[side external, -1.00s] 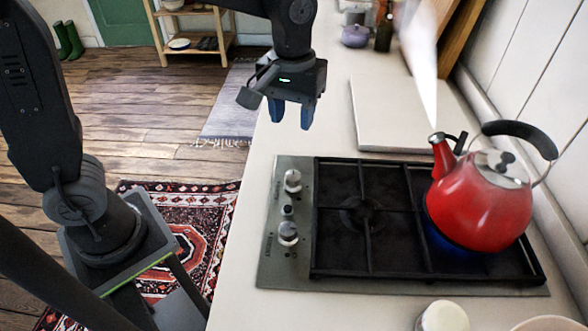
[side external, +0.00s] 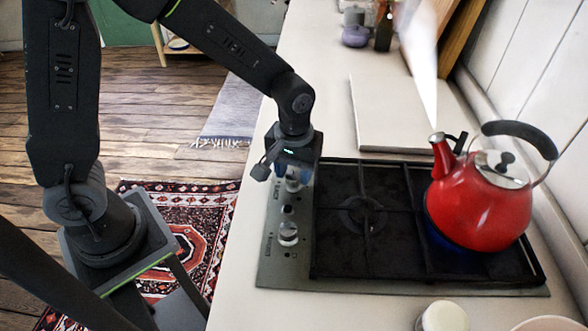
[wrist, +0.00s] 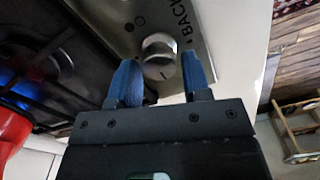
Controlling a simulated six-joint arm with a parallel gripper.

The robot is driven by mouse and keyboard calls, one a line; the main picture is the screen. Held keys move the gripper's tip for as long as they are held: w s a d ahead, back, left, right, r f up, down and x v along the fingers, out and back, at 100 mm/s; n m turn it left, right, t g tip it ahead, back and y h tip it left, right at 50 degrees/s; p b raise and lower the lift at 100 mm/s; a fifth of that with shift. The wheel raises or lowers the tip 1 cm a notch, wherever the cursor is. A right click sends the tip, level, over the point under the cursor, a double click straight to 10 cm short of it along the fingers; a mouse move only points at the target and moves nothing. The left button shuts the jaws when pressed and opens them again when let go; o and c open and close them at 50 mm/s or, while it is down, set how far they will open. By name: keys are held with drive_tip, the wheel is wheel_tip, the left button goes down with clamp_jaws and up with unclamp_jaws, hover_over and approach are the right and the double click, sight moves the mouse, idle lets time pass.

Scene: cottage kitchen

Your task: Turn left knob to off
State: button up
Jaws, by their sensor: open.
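The steel hob (side external: 270,265) is set in the counter, with two silver knobs on its left strip. The far knob (side external: 293,185) is partly hidden by my gripper (side external: 292,174), which points down over it. In the wrist view this knob (wrist: 159,50) shows between the tips of my blue fingers, next to the printed word BACK. My fingers are open on either side of it; I cannot tell whether they touch it. The near knob (side external: 288,233) stands clear of my gripper.
A red kettle (side external: 478,205) steams on the right burner over a blue flame, also seen in the wrist view (wrist: 15,82). A black pan grate (side external: 365,255) lies right of the knobs. A pale board (side external: 385,120) lies behind the hob.

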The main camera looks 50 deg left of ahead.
drive_tip(key=shift+f, duration=0.1)
drive_tip(key=shift+c, duration=0.4)
drive_tip(key=c, duration=0.6)
drive_tip(key=shift+o, duration=0.2)
drive_tip(key=shift+m, duration=0.4)
drive_tip(key=m, duration=0.3)
drive_tip(key=shift+d+m, duration=0.15)
drive_tip(key=shift+m, duration=0.15)
drive_tip(key=m, duration=0.4)
drive_tip(key=shift+m, duration=0.3)
drive_tip(key=m, duration=0.4)
drive_tip(key=shift+d+m, duration=0.15)
drive_tip(key=shift+m, duration=0.15)
drive_tip(key=shift+s+m, duration=0.15)
drive_tip(key=shift+m, duration=2.05)
